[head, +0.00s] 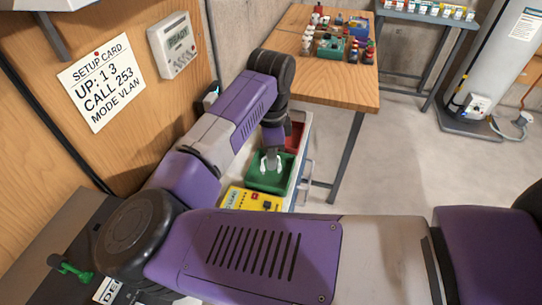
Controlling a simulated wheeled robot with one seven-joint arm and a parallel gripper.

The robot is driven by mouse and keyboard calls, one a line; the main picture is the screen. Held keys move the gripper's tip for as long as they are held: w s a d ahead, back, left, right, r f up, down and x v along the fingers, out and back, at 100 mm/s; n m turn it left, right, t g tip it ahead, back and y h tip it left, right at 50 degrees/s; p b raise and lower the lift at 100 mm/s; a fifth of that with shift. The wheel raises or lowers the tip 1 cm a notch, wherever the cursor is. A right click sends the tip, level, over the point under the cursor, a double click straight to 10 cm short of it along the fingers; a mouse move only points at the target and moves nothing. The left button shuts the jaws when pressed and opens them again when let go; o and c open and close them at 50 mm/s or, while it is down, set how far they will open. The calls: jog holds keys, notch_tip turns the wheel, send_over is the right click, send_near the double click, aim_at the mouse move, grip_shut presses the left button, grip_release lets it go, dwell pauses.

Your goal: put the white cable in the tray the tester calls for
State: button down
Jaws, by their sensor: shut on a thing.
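My gripper (271,153) points down over the green tray (254,184). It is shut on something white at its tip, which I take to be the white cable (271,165). The white piece is at or just above the tray's inside; I cannot tell if it touches the bottom. A red tray (298,130) stands right behind the green one, partly hidden by my arm. A grey-white wall unit (174,45) has a display that seems to read READY.
A setup card (101,84) on the wood wall reads UP: 1 3, CALL 253, MODE VLAN. A wooden table (345,88) with small bottles and parts stands behind. A grey cylinder tank (500,65) is at the right. The concrete floor (420,150) between is clear.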

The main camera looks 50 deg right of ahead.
jog(key=shift+f, duration=0.3)
jog(key=c, duration=1.4)
grip_release()
jog(key=shift+r, duration=0.1)
